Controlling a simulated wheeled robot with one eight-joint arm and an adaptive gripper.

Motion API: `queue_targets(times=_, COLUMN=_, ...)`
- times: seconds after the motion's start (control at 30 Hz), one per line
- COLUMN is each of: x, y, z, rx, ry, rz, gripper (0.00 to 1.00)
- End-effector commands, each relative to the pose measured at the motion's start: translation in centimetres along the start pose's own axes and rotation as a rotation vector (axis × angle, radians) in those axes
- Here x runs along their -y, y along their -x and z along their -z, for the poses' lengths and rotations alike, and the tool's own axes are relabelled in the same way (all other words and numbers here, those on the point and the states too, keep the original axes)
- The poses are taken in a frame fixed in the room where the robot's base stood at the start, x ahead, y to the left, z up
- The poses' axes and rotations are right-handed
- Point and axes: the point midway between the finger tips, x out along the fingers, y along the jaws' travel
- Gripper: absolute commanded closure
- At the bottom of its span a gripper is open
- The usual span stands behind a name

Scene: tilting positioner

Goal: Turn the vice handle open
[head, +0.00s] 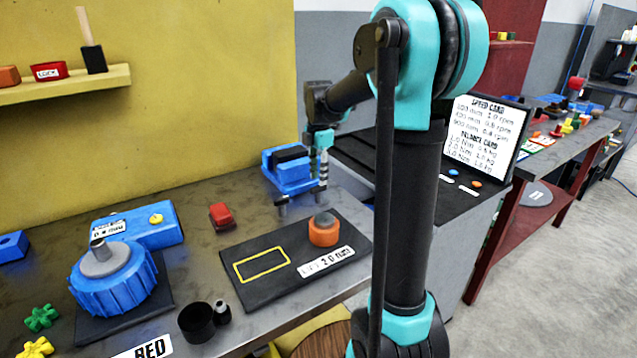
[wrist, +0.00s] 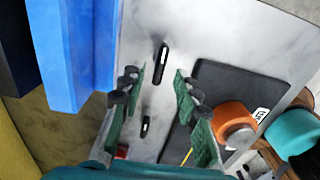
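The blue vice (head: 288,176) with dark jaws stands at the back of the bench in the head view. Its blue body also fills the upper left of the wrist view (wrist: 72,45). What looks like the vice handle (head: 323,168) is a dark and pale bar at the vice's right side. In the wrist view, dark, shiny pieces, seemingly of this handle (wrist: 161,62), show between the fingers. My gripper (wrist: 159,78) is open, its green fingers on both sides of them with gaps. I cannot tell how far above or below the handle the fingertips are.
A black mat (head: 262,294) with an orange knob (head: 323,230) lies in front of the vice. A red block (head: 222,216) and a blue rotary unit (head: 113,284) stand to the left. A dark console with a card screen (head: 484,135) is at the right.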

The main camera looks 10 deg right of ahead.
Motion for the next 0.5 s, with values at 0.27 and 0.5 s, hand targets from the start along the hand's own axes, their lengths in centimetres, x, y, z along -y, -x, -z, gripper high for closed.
queue_targets(times=0.27, x=0.0, y=5.6, z=0.0, rx=0.000, ry=0.000, rz=0.000, gripper=0.68)
queue_targets(times=0.5, x=0.0, y=8.2, z=0.0, rx=0.000, ry=0.000, rz=0.000, gripper=0.68)
